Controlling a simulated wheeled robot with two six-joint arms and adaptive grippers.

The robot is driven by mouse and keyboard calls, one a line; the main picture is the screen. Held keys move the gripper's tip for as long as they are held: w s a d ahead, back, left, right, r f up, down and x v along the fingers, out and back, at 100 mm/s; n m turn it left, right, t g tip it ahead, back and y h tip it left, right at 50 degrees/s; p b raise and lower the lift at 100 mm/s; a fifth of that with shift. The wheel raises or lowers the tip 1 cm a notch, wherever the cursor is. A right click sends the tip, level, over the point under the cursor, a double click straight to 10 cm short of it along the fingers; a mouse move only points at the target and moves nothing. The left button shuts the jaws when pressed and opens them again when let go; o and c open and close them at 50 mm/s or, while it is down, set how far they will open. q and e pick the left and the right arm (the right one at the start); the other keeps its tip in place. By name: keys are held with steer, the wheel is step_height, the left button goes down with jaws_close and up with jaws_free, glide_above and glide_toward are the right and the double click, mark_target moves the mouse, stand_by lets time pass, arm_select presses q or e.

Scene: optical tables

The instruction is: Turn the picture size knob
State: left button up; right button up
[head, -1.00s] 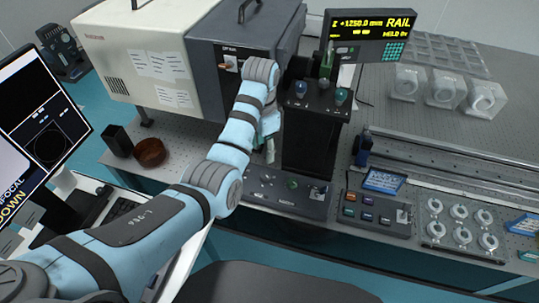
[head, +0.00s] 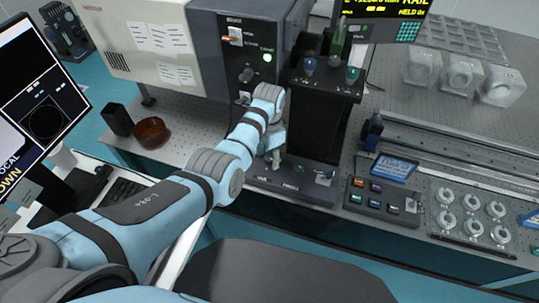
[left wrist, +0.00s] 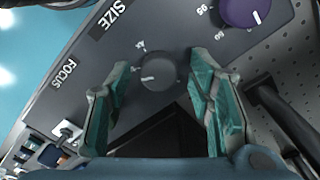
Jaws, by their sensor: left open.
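The picture size knob is a small grey dial (left wrist: 158,71) with a white pointer mark, on a dark panel lettered SIZE in the left wrist view. My left gripper (left wrist: 161,66) is open, with one teal finger on each side of the knob. Gaps show between the fingers and the knob; I cannot tell how far the tips are above the panel. In the head view my left gripper (head: 274,150) points down at the low control panel (head: 312,190). The knob is hidden there behind the gripper and arm. My right gripper is not in view.
A purple knob (left wrist: 246,10) sits near the right finger. A black column (head: 318,120) stands just behind and right of my gripper. A grey cabinet (head: 240,60) is behind. A wooden bowl (head: 151,132) stands left, and a button box (head: 383,203) right.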

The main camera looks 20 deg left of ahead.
arm_select(q)
steer(key=shift+s+r, duration=0.15)
steer(key=shift+c, duration=0.9)
jaws_close()
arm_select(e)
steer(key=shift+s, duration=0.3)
arm_select(q)
steer(key=shift+n+p, duration=0.3)
steer(key=shift+n, duration=0.2)
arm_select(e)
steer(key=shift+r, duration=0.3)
arm_select(q)
steer(key=shift+n+p, duration=0.3)
steer(key=shift+n, duration=0.3)
steer(key=shift+n+p, duration=0.45)
steer(key=shift+n, duration=0.75)
steer(key=n, duration=0.3)
steer(key=shift+n+p, duration=0.3)
steer(key=shift+n, duration=1.7)
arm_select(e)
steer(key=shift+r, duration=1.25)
